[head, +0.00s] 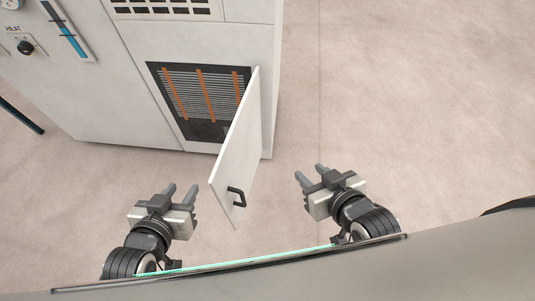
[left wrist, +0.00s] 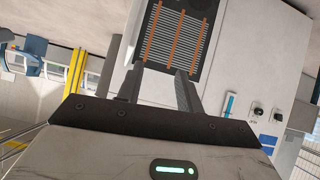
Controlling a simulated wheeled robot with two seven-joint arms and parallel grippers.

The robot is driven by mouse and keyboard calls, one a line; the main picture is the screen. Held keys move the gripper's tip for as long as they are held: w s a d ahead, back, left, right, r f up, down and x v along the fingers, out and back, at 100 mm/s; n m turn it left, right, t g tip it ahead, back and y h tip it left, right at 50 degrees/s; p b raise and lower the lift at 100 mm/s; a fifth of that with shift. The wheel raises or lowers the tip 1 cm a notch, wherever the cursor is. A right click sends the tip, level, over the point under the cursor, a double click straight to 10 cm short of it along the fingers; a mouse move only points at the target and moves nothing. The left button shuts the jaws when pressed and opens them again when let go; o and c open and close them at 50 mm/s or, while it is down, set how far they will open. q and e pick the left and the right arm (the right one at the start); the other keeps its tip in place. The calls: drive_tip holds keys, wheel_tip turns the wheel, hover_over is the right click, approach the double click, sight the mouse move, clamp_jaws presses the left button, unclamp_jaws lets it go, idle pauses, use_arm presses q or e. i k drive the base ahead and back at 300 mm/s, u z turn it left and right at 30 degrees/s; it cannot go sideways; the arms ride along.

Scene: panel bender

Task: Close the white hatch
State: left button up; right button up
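The white hatch (head: 238,150) stands open on the front of the white cabinet (head: 105,90), swung out toward me from the right side of a dark opening (head: 205,95) with orange strips and slats. A black handle (head: 237,197) sits near the hatch's free edge. My left gripper (head: 181,190) is open and empty, to the left of the hatch. My right gripper (head: 309,173) is open and empty, to the right of the hatch. Neither touches it. In the left wrist view, the left gripper's fingers (left wrist: 158,85) are apart below the opening (left wrist: 180,38).
A vent grille (head: 163,8) is above the opening. A blue gauge (head: 67,30) and a black knob labelled HEAT (head: 25,47) are at the cabinet's upper left. The floor (head: 420,110) to the right is clear. Yellow posts (left wrist: 75,72) show in the left wrist view.

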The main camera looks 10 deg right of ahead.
sight(231, 179)
drive_tip(key=u, duration=1.4)
drive_tip(key=k, duration=0.8)
drive_tip(key=z, duration=1.25)
